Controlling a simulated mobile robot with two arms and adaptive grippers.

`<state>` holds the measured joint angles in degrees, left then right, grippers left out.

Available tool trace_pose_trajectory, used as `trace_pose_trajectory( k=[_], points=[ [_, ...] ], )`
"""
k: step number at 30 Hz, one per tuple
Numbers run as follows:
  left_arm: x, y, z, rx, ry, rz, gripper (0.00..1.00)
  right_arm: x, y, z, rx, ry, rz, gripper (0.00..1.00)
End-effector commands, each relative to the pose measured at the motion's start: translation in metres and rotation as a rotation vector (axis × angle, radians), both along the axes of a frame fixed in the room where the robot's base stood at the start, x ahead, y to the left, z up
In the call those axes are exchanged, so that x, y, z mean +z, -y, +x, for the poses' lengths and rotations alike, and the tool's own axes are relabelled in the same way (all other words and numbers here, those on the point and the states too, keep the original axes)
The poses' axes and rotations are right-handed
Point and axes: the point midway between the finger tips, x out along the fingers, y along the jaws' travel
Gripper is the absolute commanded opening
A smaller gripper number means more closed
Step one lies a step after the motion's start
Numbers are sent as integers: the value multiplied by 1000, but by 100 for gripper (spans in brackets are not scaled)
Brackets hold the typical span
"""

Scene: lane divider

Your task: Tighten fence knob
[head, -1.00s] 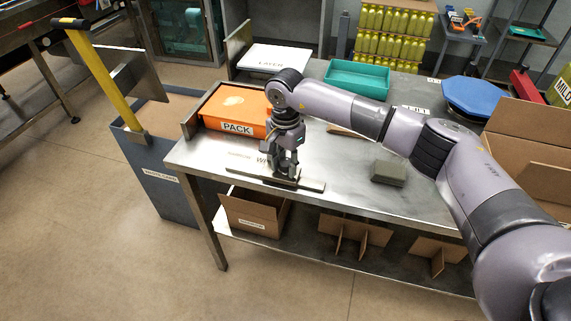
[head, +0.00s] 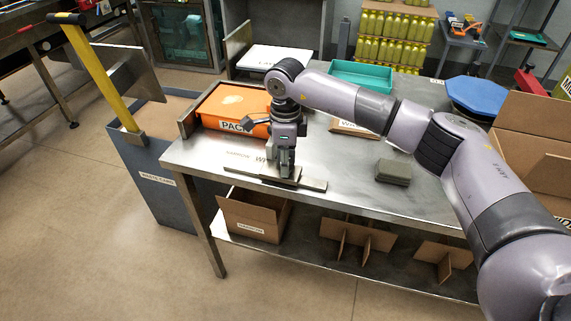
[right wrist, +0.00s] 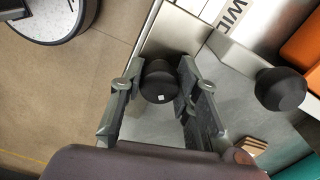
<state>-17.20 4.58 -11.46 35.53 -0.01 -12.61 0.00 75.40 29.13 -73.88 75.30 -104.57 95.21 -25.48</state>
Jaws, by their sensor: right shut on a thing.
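A low metal fence (head: 312,184) lies along the front left edge of the steel table. In the right wrist view a black round knob (right wrist: 158,84) with a small white mark sits between the fingertips of my right gripper (right wrist: 159,80). In the head view my right gripper (head: 287,165) points down at the fence and is shut on this knob, which its fingers hide there. A second black knob (right wrist: 281,88) stands free to the right on a metal arm in the right wrist view. My left gripper is not in view.
An orange PACK bin (head: 232,104) stands just behind the gripper. A grey-green block (head: 393,171) lies to the right on the table (head: 340,203). A teal tray (head: 362,75) and blue octagonal piece (head: 475,96) are further back. A cardboard box (head: 252,215) sits below.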

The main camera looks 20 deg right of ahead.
Motion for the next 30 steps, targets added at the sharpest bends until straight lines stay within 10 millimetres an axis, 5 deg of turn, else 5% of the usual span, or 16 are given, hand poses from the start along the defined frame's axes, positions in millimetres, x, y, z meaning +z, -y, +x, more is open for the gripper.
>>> trace_pose_trajectory(
  k=[15, 30],
  points=[
    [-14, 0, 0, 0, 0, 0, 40, 2, 1, 2, -462, 5, 1, 2],
    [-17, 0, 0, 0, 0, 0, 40, 4, 2, 3, -677, 7, 3, 2]
  ],
)
